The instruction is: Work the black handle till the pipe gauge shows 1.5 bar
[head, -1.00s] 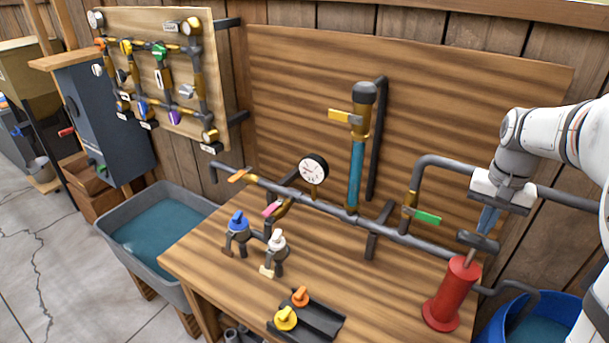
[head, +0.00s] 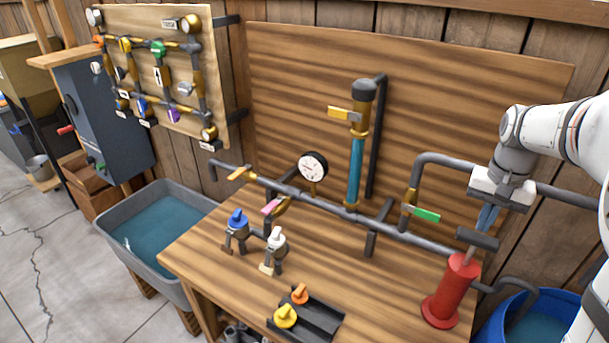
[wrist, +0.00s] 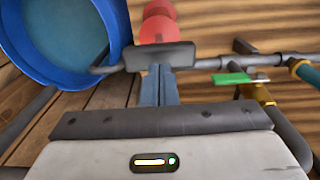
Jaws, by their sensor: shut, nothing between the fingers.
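The black handle (head: 477,239) is a T-bar on the rod of the red pump (head: 457,286), at the bench's right end. The handle also shows in the wrist view (wrist: 160,56), with part of the red pump (wrist: 157,22) behind it. My gripper (head: 486,222) is shut and empty. Its fingertips (wrist: 157,78) are at the middle of the handle; whether they touch it I cannot tell. The pipe gauge (head: 313,166) is a white dial with a black rim above the horizontal pipe (head: 345,212). Its needle and numbers are too small to read.
A blue tub of water (head: 520,315) stands right of the pump. A green-handled valve (head: 427,215), a yellow-handled valve (head: 340,113) and an orange lever (head: 237,174) sit on the pipework. A grey trough (head: 150,222) is at left. The front right of the bench top is clear.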

